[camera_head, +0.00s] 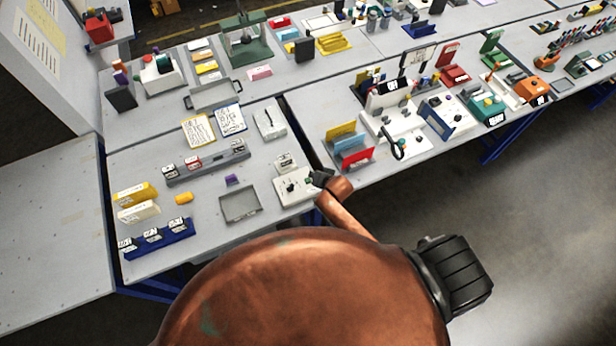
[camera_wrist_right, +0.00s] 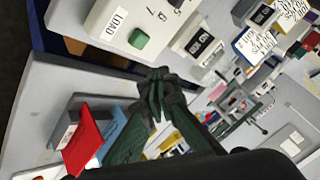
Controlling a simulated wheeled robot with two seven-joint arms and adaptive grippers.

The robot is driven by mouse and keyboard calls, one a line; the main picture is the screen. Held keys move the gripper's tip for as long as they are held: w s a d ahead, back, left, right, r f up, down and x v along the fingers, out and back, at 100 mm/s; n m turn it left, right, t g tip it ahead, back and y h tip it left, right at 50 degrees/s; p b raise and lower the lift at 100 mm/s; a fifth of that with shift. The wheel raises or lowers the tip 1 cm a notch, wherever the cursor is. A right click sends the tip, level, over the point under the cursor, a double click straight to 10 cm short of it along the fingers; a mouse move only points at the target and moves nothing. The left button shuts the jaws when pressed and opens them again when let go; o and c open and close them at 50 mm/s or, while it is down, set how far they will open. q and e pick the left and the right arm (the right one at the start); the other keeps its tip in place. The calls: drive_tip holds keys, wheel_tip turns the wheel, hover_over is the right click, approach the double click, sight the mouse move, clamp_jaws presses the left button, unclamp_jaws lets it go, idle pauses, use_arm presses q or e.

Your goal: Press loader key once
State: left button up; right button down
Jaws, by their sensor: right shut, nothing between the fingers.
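The loader is a white box (camera_head: 294,187) at the table's front edge, and its pale panel (camera_wrist_right: 165,25) fills the top of the right wrist view. That panel bears a LOAD label, a green square key (camera_wrist_right: 139,38) and printed numbers. My right gripper (camera_head: 317,179) is at the right end of the box in the head view. In the wrist view its fingertips (camera_wrist_right: 157,76) are shut, empty, and just below the green key in the picture, with a visible gap. Whether they touch the box is hidden in the head view. My left gripper is not in view.
An empty grey tray (camera_head: 240,206) lies left of the box. A small labelled block (camera_head: 286,162) stands behind it. Yellow, blue and red upright holders (camera_head: 351,150) stand on the neighbouring table to the right. A gap separates the two tables.

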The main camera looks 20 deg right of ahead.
drive_tip(key=shift+m+t, duration=0.3)
drive_tip(key=w+r, duration=0.1)
drive_tip(key=w+a+r, duration=0.1)
drive_tip(key=r, duration=0.1)
drive_tip(key=shift+w+r+p, duration=0.15)
drive_tip(key=shift+w+p, duration=0.15)
drive_tip(key=shift+w, duration=0.05)
drive_tip(key=b, duration=0.8)
hover_over(309, 181)
wheel_tip(309, 181, down, 8)
drive_tip(key=shift+r, duration=0.2)
drive_tip(key=shift+f, duration=0.6)
drive_tip(key=shift+f, duration=0.1)
drive_tip(key=shift+f+b, duration=0.3)
